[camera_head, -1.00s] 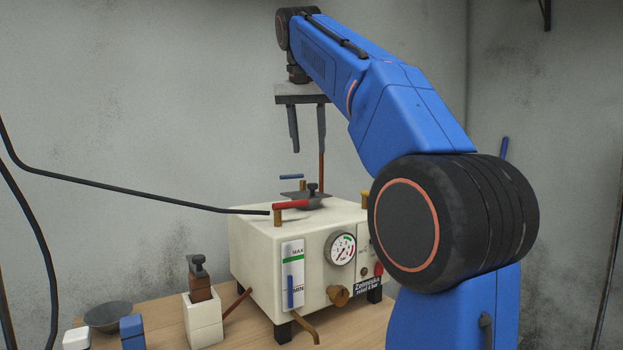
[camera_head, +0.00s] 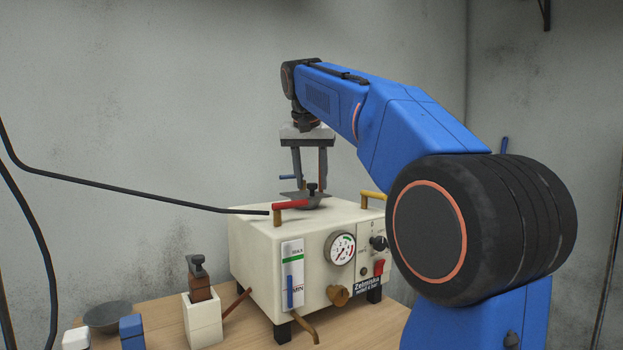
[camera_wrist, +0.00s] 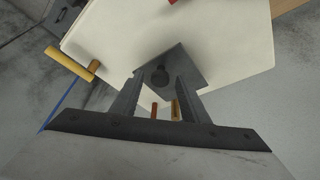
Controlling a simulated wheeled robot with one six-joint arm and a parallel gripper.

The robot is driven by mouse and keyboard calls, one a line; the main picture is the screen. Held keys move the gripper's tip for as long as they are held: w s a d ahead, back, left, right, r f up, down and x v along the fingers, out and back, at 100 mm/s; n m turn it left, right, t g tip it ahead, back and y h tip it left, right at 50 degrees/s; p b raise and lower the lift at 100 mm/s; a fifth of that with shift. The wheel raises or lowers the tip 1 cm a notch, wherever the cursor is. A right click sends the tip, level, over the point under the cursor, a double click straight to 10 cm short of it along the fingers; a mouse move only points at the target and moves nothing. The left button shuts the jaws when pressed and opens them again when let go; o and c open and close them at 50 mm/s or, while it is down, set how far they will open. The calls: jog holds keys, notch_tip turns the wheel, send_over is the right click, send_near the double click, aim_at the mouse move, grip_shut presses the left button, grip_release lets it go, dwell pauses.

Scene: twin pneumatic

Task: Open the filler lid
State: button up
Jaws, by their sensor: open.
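The filler lid is a dark grey plate with a black knob (camera_head: 312,189) on top of the cream machine (camera_head: 255,240). In the wrist view the lid (camera_wrist: 186,66) is a tilted square with the round knob (camera_wrist: 159,76) near its middle. My gripper (camera_head: 309,188) is open and points down over the lid, with its fingers close to the knob. In the wrist view its fingertips (camera_wrist: 157,84) lie on either side of the knob with gaps. I cannot tell whether the fingers touch the plate.
A red-handled valve (camera_head: 290,204) with a black hose stands at the machine's front top edge. A yellow-handled valve (camera_head: 372,197) is to the right. On the table are a grey bowl (camera_head: 108,316) and a cream block with a brown top (camera_head: 202,310).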

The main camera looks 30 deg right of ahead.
grip_shut()
